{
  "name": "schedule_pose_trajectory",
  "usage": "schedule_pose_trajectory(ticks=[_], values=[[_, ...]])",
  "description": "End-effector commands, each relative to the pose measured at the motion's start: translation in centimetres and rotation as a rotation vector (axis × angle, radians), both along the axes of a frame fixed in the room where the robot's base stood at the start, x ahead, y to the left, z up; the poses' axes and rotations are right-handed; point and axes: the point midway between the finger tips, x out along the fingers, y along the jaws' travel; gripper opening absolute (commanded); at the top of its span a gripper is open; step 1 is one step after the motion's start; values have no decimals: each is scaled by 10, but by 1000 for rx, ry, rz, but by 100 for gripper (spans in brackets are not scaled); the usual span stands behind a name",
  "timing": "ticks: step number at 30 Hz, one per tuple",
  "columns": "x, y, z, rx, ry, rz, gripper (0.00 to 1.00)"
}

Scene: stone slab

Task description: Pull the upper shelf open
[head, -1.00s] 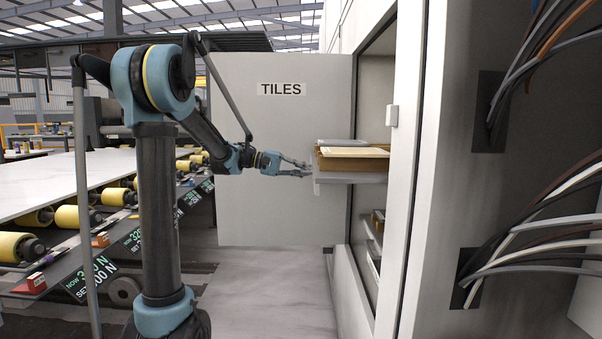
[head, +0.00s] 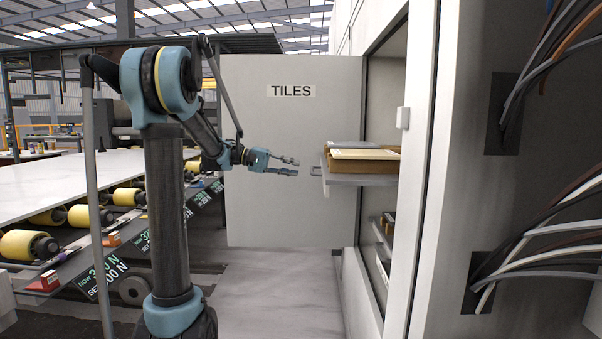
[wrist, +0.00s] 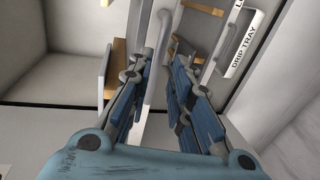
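The upper shelf (head: 350,179) is a light grey tray carrying a stack of flat tiles. It sticks out of the cabinet's front, and a small bracket-like handle (head: 315,170) is on its left end. My gripper (head: 297,167) is level with the handle, just left of it, with a small gap between. Its two fingers are apart and nothing shows between them in the head view. In the wrist view my gripper's blue-padded fingers (wrist: 158,72) are also apart, with a grey bar visible beyond the gap. How far the shelf reaches back inside is hidden by the cabinet frame.
The cabinet door (head: 290,150), labelled TILES, stands open behind my gripper. A lower shelf (head: 381,234) sits inside the cabinet. Cables hang at the right. A roller conveyor with a stone slab (head: 70,185) is at the left. The wrist view shows a DRIP TRAY label (wrist: 244,45).

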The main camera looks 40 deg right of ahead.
Motion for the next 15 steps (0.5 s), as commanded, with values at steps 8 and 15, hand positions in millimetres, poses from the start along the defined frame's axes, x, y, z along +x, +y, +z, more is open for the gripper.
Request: schedule_pose_trajectory(ticks=[8, 15], values=[[24, 23, 6, 0, 0, 1, 19], [28, 28, 7, 0, 0, -1, 19]])
